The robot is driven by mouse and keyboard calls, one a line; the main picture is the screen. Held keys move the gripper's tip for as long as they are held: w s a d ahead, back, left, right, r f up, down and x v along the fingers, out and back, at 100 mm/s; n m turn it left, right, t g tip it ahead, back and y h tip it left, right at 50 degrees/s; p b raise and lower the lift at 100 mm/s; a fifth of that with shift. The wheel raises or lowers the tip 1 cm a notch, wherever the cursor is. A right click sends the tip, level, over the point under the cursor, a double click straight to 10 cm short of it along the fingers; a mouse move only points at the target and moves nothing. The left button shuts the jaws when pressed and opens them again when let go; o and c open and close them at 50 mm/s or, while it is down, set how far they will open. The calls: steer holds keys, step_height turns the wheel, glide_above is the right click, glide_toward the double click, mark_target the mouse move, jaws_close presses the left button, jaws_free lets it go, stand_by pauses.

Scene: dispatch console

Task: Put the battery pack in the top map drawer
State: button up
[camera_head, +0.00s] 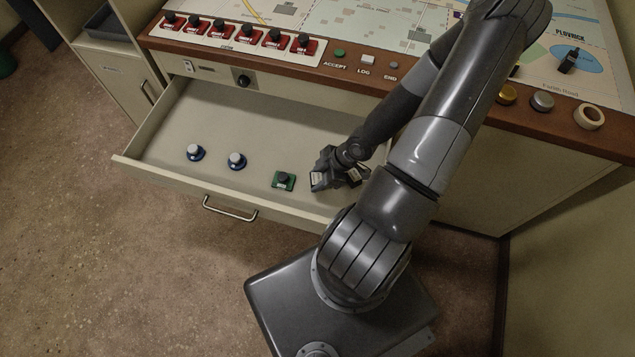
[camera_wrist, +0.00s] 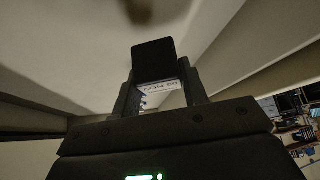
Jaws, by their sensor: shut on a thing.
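The top map drawer (camera_head: 150,166) is pulled out below the console, with its handle (camera_head: 230,209) on the front. My gripper (camera_head: 330,175) is low at the right part of the drawer, near its front wall. In the wrist view my gripper (camera_wrist: 160,92) is shut on the battery pack (camera_wrist: 154,60), a black block with a white printed label between the fingers. In the head view the pack is hard to separate from the dark fingers. I cannot tell whether it touches the drawer floor.
The drawer's back left floor is clear. Red switches (camera_head: 238,34) line the console above.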

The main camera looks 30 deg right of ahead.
steer(key=shift+f, duration=1.75)
steer(key=o, duration=1.1)
steer(key=shift+r, duration=0.1)
